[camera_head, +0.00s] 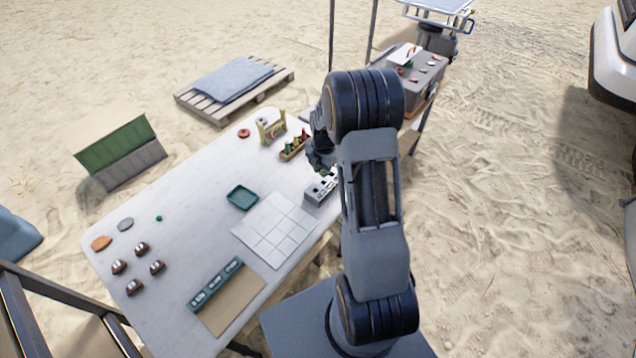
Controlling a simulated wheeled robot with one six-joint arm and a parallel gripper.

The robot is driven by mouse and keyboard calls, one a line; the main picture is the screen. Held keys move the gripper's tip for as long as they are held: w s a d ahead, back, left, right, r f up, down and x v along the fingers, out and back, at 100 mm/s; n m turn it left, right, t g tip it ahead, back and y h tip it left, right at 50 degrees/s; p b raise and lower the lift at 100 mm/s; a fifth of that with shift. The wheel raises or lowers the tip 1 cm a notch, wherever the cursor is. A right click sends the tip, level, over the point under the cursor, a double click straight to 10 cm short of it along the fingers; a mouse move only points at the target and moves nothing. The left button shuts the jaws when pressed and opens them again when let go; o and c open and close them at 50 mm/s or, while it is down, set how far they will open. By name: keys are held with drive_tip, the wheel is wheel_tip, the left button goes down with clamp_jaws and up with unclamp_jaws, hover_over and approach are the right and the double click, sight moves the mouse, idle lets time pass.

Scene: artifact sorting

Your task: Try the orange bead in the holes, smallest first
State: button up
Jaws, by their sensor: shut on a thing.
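My gripper (320,170) is at the right edge of the white table, just above the far part of a small grey block with dark holes (320,189). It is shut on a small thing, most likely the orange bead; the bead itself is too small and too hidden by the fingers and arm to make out. I cannot tell whether the held thing touches the block. The sizes of the holes are hard to tell from here.
On the white table (180,215) are a green tray (242,197), a white grid sheet (274,230), a wooden rack with coloured pieces (294,148), a yellowish stand (271,128), a labelled strip (214,285) and several brown domed pieces (141,249). The table's left middle is mostly clear.

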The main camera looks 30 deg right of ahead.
drive_tip(key=shift+w+d+r+b, duration=0.1)
drive_tip(key=shift+w+d+b, duration=0.1)
drive_tip(key=shift+d+b, duration=0.4)
drive_tip(key=shift+s+a+r, duration=0.15)
drive_tip(key=shift+a+r, duration=0.1)
drive_tip(key=shift+r, duration=0.4)
drive_tip(key=shift+s+a+n, duration=0.1)
drive_tip(key=shift+s+n, duration=0.1)
drive_tip(key=shift+n, duration=0.1)
drive_tip(key=shift+f+b, duration=1.55)
drive_tip(key=shift+f, duration=0.75)
drive_tip(key=shift+f, duration=0.1)
drive_tip(key=o, duration=0.8)
drive_tip(key=shift+o, duration=0.5)
drive_tip(key=o, duration=0.3)
